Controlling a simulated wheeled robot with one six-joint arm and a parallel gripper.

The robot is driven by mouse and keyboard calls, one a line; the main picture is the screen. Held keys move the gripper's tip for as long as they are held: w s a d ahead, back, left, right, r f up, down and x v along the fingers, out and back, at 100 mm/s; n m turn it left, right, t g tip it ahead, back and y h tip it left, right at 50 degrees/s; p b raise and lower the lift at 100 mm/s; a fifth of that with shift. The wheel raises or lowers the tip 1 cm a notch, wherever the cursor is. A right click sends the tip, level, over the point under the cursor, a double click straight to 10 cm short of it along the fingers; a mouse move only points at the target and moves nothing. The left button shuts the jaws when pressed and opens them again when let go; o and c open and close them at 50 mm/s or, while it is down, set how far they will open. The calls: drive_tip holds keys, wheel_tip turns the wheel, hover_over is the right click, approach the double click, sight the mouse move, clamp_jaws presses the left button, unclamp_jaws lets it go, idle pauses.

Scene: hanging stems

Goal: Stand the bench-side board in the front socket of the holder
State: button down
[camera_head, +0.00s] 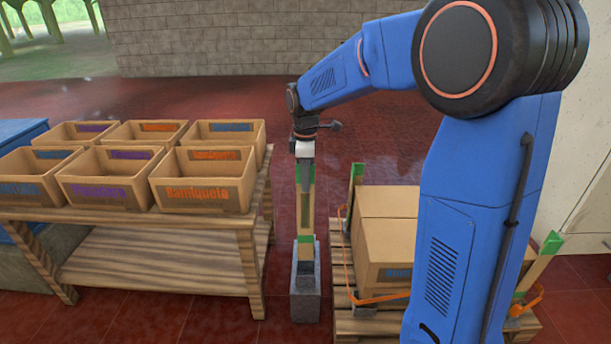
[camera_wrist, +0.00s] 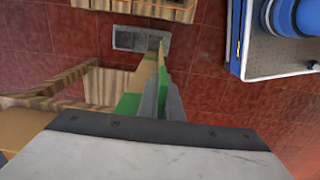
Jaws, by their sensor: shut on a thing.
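My gripper (camera_head: 305,160) points down and is shut on the upper part of an upright wooden board (camera_head: 307,212) with green near its top. The board also shows in the wrist view (camera_wrist: 148,66), running away between the grey fingers (camera_wrist: 162,98). A grey block (camera_head: 305,293) stands on the floor between the bench and the pallet. The board's lower end meets the top of this block in the head view; I cannot tell whether it is in a socket. In the wrist view the board's far end lies near the right part of the block (camera_wrist: 128,38).
A wooden bench (camera_head: 244,235) with several open cardboard bins (camera_head: 205,190) stands left. A pallet (camera_head: 380,322) on the right carries cardboard boxes (camera_head: 385,245), green-topped boards (camera_head: 354,186) and an orange strap (camera_head: 385,298). Red tiled floor (camera_head: 290,110) is free behind.

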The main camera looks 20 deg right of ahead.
sight(306, 217)
drive_tip(key=shift+f, duration=7.3)
drive_tip(key=c, duration=1.9)
unclamp_jaws()
drive_tip(key=shift+o, duration=0.2)
